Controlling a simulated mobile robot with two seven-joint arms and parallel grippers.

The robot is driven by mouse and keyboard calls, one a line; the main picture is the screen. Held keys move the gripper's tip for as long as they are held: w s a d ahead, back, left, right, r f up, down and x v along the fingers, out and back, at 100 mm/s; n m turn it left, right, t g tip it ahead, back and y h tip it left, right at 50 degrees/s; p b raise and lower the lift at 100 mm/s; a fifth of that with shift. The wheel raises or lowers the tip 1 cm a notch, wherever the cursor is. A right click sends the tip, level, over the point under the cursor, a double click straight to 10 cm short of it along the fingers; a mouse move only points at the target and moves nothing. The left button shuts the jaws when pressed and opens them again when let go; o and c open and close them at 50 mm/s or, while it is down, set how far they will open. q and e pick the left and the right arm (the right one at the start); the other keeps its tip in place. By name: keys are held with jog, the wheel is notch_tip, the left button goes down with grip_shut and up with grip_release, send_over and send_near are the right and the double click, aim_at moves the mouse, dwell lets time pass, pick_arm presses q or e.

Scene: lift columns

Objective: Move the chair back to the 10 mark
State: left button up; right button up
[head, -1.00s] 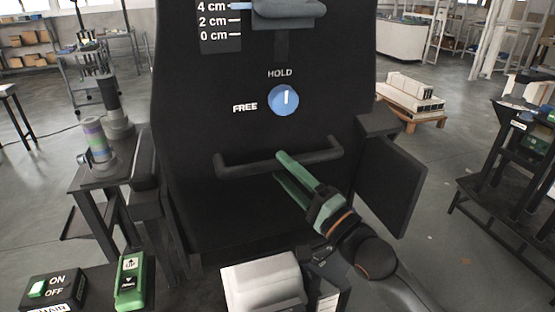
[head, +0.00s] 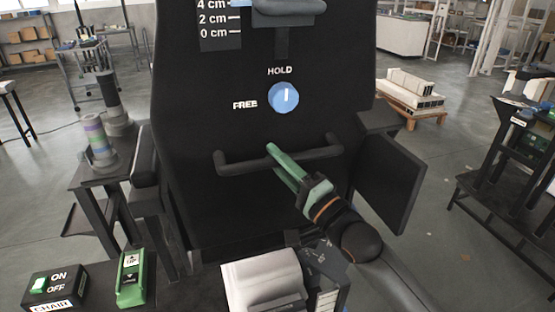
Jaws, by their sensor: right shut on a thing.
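The chair back (head: 200,120) is a tall black panel in the middle of the head view. A dark bar handle (head: 237,166) runs across its lower part. My right gripper (head: 273,157), with green fingers, is shut on the bar near its middle, coming in from the lower right. A blue knob (head: 284,98) sits above the bar between the labels HOLD and FREE; its white line points up to HOLD. A scale (head: 220,25) at the top reads 4, 2 and 0 cm beside a grey headrest (head: 288,10). No 10 mark shows. My left gripper is not in view.
A switch box (head: 52,288) labelled CHAIR, with ON and OFF, and a green pendant (head: 131,280) lie at lower left. A white padded block (head: 262,280) is at the bottom middle. A dark side panel (head: 390,183) stands right of the chair back.

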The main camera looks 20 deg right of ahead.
grip_shut()
dwell(0.8)
jog(key=shift+f, duration=0.1)
jog(key=shift+s+f+b, duration=0.2)
jog(key=shift+f+b, duration=0.1)
jog(key=shift+n+t+y, duration=0.5)
jog(key=shift+t+y, duration=0.1)
jog(key=shift+y, duration=0.2)
jog(key=s+b, duration=0.1)
jog(key=s+f+b, duration=0.1)
jog(key=s, duration=0.1)
jog(key=s+f+b, duration=0.1)
jog(key=shift+s+d+f, duration=0.1)
jog(key=shift+s+d, duration=0.05)
jog(key=shift+s, duration=0.25)
jog(key=o, duration=0.7)
grip_release()
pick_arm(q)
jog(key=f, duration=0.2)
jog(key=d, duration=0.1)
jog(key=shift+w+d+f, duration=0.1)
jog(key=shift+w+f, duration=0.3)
pick_arm(e)
jog(key=shift+o, duration=0.2)
